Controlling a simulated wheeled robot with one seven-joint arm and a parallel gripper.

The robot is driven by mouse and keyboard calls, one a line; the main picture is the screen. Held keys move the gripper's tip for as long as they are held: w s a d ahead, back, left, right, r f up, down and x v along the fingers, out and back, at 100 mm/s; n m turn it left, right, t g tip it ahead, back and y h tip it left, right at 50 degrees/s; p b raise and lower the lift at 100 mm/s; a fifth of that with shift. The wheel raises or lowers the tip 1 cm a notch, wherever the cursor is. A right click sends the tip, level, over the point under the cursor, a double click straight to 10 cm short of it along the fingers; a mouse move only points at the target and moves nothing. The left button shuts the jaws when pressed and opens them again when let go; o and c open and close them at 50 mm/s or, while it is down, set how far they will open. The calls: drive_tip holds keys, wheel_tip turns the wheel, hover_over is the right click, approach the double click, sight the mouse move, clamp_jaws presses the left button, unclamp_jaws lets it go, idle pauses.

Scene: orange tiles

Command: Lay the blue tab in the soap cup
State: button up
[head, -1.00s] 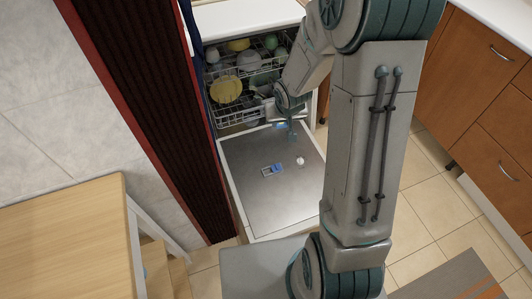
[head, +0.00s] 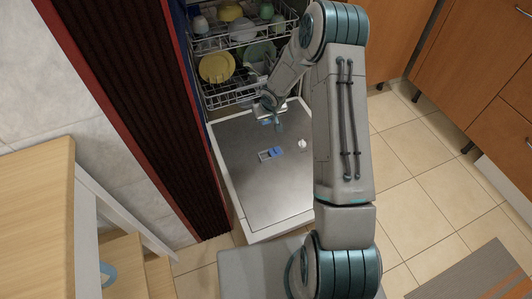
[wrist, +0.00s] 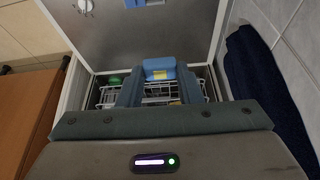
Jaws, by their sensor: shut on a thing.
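In the head view my gripper (head: 278,124) hangs above the far part of the open dishwasher door, and I cannot clearly make out the tab there. The soap cup (head: 264,156) is set in the door's inner face, nearer the robot than my gripper, with a blue part at its right side. In the wrist view the cup (wrist: 134,3) is cut off by the top edge.
The open dishwasher door (head: 270,200) lies flat, with a round white cap (head: 302,143) right of the cup. Behind it are racks (head: 232,95) with dishes, including a yellow plate (head: 217,67). A dark red-edged panel stands at left, a wooden table (head: 35,200) nearer.

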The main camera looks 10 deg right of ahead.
drive_tip(key=shift+s+d+f+b+x, duration=0.35)
drive_tip(key=shift+s+b+x, duration=0.5)
drive_tip(key=shift+b+x, duration=3)
drive_tip(key=shift+s+d+f+b+x, duration=0.4)
drive_tip(key=shift+s+b+x, duration=0.8)
drive_tip(key=shift+x, duration=4.95)
drive_tip(key=shift+s+d+f+b+x, duration=0.45)
drive_tip(key=shift+b+x, duration=2.6)
drive_tip(key=shift+x, duration=1.9)
drive_tip(key=shift+a+r, duration=0.1)
drive_tip(key=shift+r, duration=0.1)
drive_tip(key=o, duration=1)
drive_tip(key=shift+o, duration=0.2)
drive_tip(key=shift+s, duration=0.1)
drive_tip(key=p+v, duration=0.5)
drive_tip(key=v, duration=0.8)
drive_tip(key=shift+s+r, duration=0.25)
drive_tip(key=shift+r, duration=0.1)
